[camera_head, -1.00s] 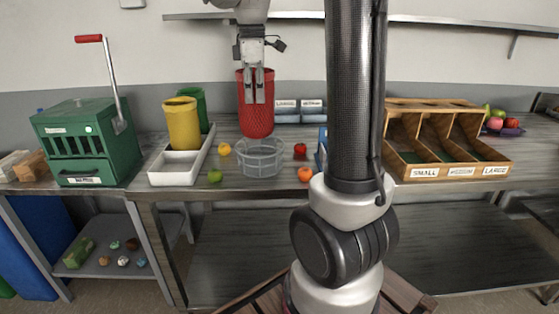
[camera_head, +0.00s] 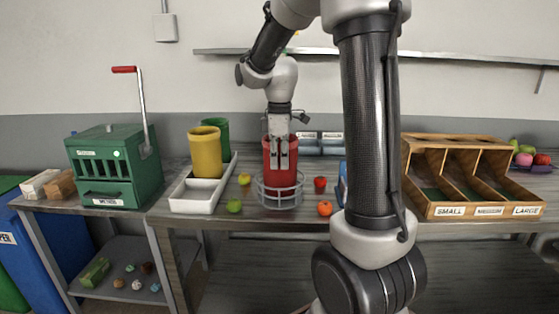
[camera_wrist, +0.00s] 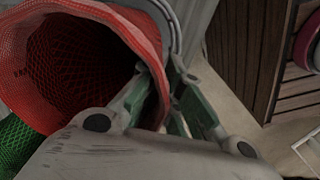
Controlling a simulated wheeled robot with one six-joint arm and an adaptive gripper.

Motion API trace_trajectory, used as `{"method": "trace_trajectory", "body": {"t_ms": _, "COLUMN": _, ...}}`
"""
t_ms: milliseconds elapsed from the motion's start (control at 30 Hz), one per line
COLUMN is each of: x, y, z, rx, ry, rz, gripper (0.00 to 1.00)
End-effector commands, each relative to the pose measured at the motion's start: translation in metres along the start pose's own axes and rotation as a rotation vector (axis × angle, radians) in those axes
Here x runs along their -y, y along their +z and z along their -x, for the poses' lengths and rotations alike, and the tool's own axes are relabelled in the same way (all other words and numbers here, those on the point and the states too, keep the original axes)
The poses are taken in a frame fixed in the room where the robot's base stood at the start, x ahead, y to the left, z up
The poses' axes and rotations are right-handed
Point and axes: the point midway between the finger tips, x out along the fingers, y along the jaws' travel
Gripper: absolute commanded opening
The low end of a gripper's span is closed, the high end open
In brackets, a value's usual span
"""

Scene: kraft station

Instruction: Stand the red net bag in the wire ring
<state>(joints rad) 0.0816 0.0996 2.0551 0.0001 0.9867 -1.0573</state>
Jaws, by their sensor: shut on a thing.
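The red net bag (camera_head: 281,178) stands upright, open at the top, with its lower part inside the wire ring (camera_head: 279,204) on the table. The ring's grey wires cross in front of the bag's lower end. Whether the bag's bottom rests on the ring's base is hard to tell. My gripper (camera_head: 281,165) points down and is shut on the bag's near wall at the rim. In the wrist view the bag's rim (camera_wrist: 145,25) and dark mesh inside show, with my fingers (camera_wrist: 165,100) at its edge.
A white tray (camera_head: 190,207) with yellow (camera_head: 206,153) and green (camera_head: 217,135) net bags stands left. Green (camera_head: 234,205), yellow (camera_head: 244,179), red (camera_head: 320,183) and orange (camera_head: 325,208) fruits lie around the ring. A wooden sorter (camera_head: 420,200) is right, a green press (camera_head: 115,165) far left.

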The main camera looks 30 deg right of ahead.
Motion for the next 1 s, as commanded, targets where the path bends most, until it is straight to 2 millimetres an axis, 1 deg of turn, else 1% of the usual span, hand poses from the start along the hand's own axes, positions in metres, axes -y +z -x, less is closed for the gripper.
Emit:
{"method": "trace_trajectory", "body": {"t_ms": 167, "x": 0.000, "y": 0.000, "z": -0.006, "rx": 0.000, "ry": 0.000, "rz": 0.000, "gripper": 0.00}}
{"method": "trace_trajectory", "body": {"t_ms": 200, "x": 0.000, "y": 0.000, "z": -0.006, "rx": 0.000, "ry": 0.000, "rz": 0.000, "gripper": 0.10}}
{"method": "trace_trajectory", "body": {"t_ms": 267, "x": 0.000, "y": 0.000, "z": -0.006, "rx": 0.000, "ry": 0.000, "rz": 0.000, "gripper": 0.21}}
{"method": "trace_trajectory", "body": {"t_ms": 300, "x": 0.000, "y": 0.000, "z": -0.006, "rx": 0.000, "ry": 0.000, "rz": 0.000, "gripper": 0.28}}
{"method": "trace_trajectory", "body": {"t_ms": 567, "x": 0.000, "y": 0.000, "z": -0.005, "rx": 0.000, "ry": 0.000, "rz": 0.000, "gripper": 0.28}}
{"method": "trace_trajectory", "body": {"t_ms": 667, "x": 0.000, "y": 0.000, "z": -0.002, "rx": 0.000, "ry": 0.000, "rz": 0.000, "gripper": 0.28}}
{"method": "trace_trajectory", "body": {"t_ms": 767, "x": -0.001, "y": -0.001, "z": 0.009, "rx": -0.002, "ry": 0.003, "rz": 0.000, "gripper": 0.28}}
{"method": "trace_trajectory", "body": {"t_ms": 867, "x": -0.001, "y": 0.000, "z": 0.030, "rx": -0.002, "ry": 0.004, "rz": 0.000, "gripper": 0.28}}
{"method": "trace_trajectory", "body": {"t_ms": 1000, "x": -0.001, "y": -0.001, "z": 0.063, "rx": -0.002, "ry": 0.004, "rz": 0.000, "gripper": 0.28}}
